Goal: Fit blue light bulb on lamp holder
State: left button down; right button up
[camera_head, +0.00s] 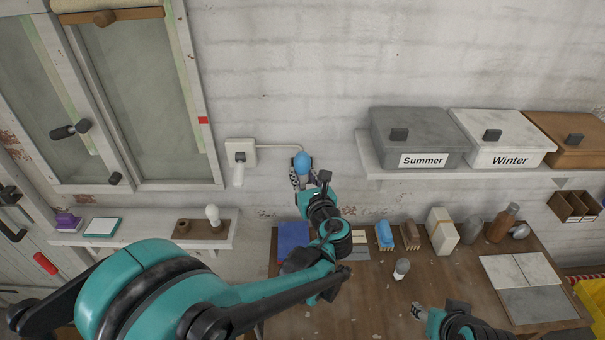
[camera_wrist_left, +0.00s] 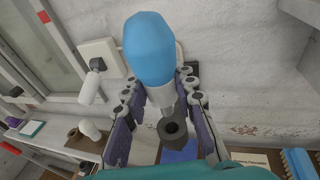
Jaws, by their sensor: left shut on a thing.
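The blue light bulb (camera_head: 302,163) is held at the wall, near the end of a pale cable. In the left wrist view the blue bulb (camera_wrist_left: 150,48) has its glass up and its pale base down. My left gripper (camera_head: 301,180) is shut on the bulb; its fingers (camera_wrist_left: 158,95) flank the base. A dark grey cylinder with an open hole (camera_wrist_left: 172,130), apparently the lamp holder, shows just below the base; whether they touch is unclear. In the head view my arm hides this area. My right gripper (camera_head: 418,312) is low over the table; its finger opening is unclear.
A shelf (camera_head: 140,240) holds another white bulb (camera_head: 212,214).

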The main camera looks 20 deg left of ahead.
pick_arm(q)
jog(key=shift+f+b, duration=0.35)
jog(key=shift+f, duration=0.4)
jog(key=shift+f, duration=0.2)
jog(key=shift+f+b, duration=2)
jog(key=shift+b, duration=0.05)
jog(key=c, duration=1.1)
grip_release()
jog(key=shift+c, duration=0.2)
jog(key=shift+s+d, duration=0.1)
jog(key=v, duration=1.2)
